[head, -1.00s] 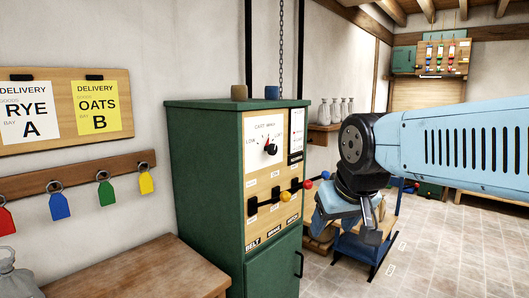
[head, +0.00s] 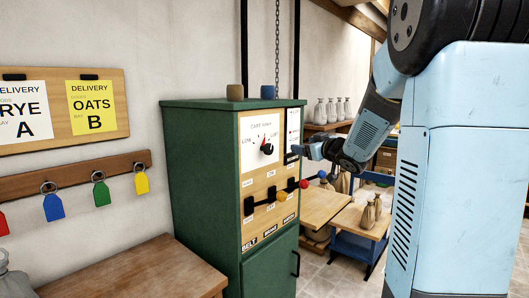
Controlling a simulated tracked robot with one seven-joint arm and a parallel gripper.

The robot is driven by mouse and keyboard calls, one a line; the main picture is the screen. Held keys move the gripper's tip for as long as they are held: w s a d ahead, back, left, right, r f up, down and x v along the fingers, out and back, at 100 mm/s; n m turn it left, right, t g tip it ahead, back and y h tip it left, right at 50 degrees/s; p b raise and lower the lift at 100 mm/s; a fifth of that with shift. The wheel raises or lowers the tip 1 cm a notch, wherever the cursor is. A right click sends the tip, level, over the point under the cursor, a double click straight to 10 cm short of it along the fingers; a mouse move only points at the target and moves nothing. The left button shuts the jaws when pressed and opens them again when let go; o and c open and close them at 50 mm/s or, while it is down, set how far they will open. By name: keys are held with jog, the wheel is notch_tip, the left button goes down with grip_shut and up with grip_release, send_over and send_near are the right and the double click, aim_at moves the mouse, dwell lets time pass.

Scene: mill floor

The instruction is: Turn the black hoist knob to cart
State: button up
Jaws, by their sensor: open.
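The black knob (head: 267,149) sits on a white dial plate (head: 256,133) on the front of the green cabinet. A red pointer shows above the knob, aimed roughly upward. The small words round the dial are hard to read, so I cannot tell exactly which mark it meets. My gripper (head: 300,151) is open, at the cabinet's right front edge, right of the knob and at about its height. It points left and appears apart from the knob. It covers part of a narrow white panel (head: 293,125).
Below the dial are levers with yellow (head: 282,197), red (head: 304,184) and blue (head: 322,174) balls. A wooden table (head: 322,207) and a blue cart (head: 358,247) with sacks stand to the right. A bench (head: 135,270) is at front left.

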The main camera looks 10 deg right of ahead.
aim_at(270, 150)
jog(key=w+a+f+n+y, duration=0.1)
jog(key=w+a+y, duration=0.1)
jog(key=w+a, duration=0.1)
jog(key=w+a+f+n+g+y, duration=0.1)
jog(key=w+a+y, duration=0.1)
jog(key=w, duration=0.3)
jog(key=w+a+f+n+y, duration=0.1)
jog(key=w+a+f+y, duration=0.1)
jog(key=w+a, duration=0.2)
jog(key=shift+w+a+f+g, duration=0.1)
jog(key=shift+w+a+g, duration=0.15)
jog(key=shift+w+g, duration=0.15)
jog(key=shift+c, duration=0.2)
